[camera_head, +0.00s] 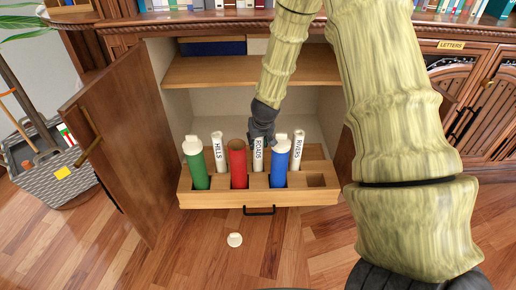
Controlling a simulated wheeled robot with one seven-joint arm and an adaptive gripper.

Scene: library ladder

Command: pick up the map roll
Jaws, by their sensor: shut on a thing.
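Three white labelled map rolls stand in a wooden rack: the HILLS roll (219,150) at the left, the ROADS roll (258,155) in the middle and the RIVERS roll (297,153) at the right. My gripper (262,137) comes down from above and behind, at the top of the ROADS roll, and is shut on it. The fingertips are small and partly hidden. The ROADS roll is upright, with its lower end hidden by the rack (230,200).
Capped green (197,172) and blue (279,167) tubes and an open red tube (238,168) stand in the rack. A white cap (234,240) lies on the floor. An open cabinet door (120,150) is at the left, with a shelf (230,71) above.

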